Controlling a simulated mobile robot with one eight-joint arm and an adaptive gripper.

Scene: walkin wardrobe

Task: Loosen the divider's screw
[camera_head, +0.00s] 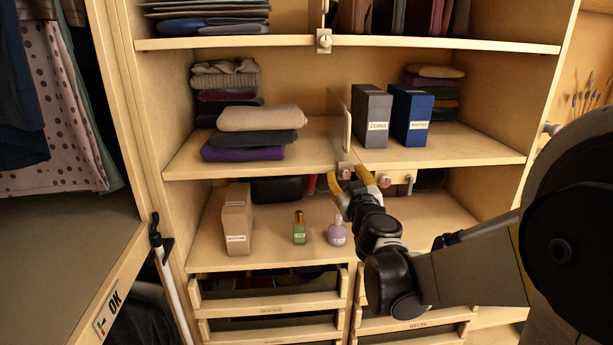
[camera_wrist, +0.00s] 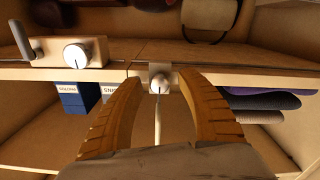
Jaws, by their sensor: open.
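The divider (camera_head: 338,118) is a thin upright panel on the middle shelf. Its clamp sits on the shelf's front edge, with the screw (camera_head: 345,172) on its front. In the wrist view the screw (camera_wrist: 160,83) is a small round silver knob on a metal plate, and the divider's thin pale edge (camera_wrist: 157,120) shows below it. My gripper (camera_head: 350,180) is open with yellow-brown fingers. In the wrist view my gripper (camera_wrist: 168,92) has a finger on each side of the screw, apart from it as seen, with nothing held. The exact depth between fingertips and screw cannot be told.
A bracket with a dial knob (camera_wrist: 76,55) and a lever is mounted close beside the clamp. A grey box (camera_head: 372,115), a blue box (camera_head: 408,115) and folded clothes (camera_head: 255,130) stand on the middle shelf. Bottles (camera_head: 337,230) and a tan box (camera_head: 236,220) stand below.

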